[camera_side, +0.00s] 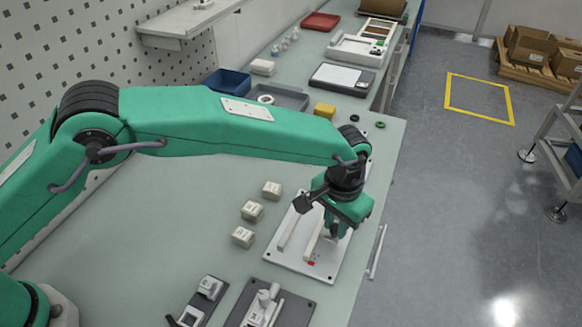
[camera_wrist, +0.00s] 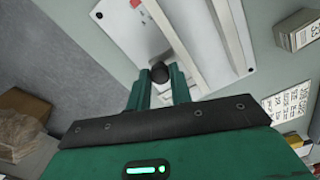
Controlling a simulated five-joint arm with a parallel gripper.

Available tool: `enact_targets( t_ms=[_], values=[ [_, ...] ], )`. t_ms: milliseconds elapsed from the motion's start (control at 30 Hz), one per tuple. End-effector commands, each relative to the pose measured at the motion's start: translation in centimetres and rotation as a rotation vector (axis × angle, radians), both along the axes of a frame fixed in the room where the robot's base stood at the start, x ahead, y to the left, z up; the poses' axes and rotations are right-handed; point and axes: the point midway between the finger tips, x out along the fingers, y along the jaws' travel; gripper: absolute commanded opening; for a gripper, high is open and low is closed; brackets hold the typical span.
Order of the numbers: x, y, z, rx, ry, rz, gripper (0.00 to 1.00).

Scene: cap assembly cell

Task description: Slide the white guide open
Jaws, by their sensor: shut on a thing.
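The white guide is a pair of white bars on a white plate (camera_side: 325,268); the plate also shows in the wrist view (camera_wrist: 120,35). One bar (camera_side: 313,236) is near my gripper and the other (camera_side: 289,229) lies to its left. In the wrist view the near bar (camera_wrist: 172,32) and the far bar (camera_wrist: 229,32) run side by side with a gap between. A black knob (camera_wrist: 160,73) stands next to the near bar. My gripper (camera_side: 335,237) points down over the plate, its fingers (camera_wrist: 160,82) shut on the knob. The knob's link to the bar is hidden.
Three white blocks (camera_side: 251,211) stand left of the plate. A dark fixture (camera_side: 240,303) sits at the front. A small red mark (camera_side: 311,263) is on the plate. Trays and a yellow block (camera_side: 325,110) lie at the back. The bench left of the blocks is clear.

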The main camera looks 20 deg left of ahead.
Motion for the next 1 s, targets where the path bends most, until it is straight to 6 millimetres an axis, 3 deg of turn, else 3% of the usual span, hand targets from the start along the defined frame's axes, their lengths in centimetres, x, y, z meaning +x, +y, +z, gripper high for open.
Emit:
enact_targets(
  t_ms=[100, 133, 233, 667, 1000],
  values=[
    [0.0, 0.0, 0.1, -0.002, -0.001, 0.000, 0.00],
    [0.0, 0.0, 0.1, -0.002, -0.001, 0.000, 0.23],
    [0.0, 0.0, 0.1, -0.002, -0.001, 0.000, 0.43],
    [0.0, 0.0, 0.5, -0.002, -0.001, 0.000, 0.43],
    [0.1, -0.1, 4.0, -0.003, -0.003, 0.000, 0.43]
  ],
)
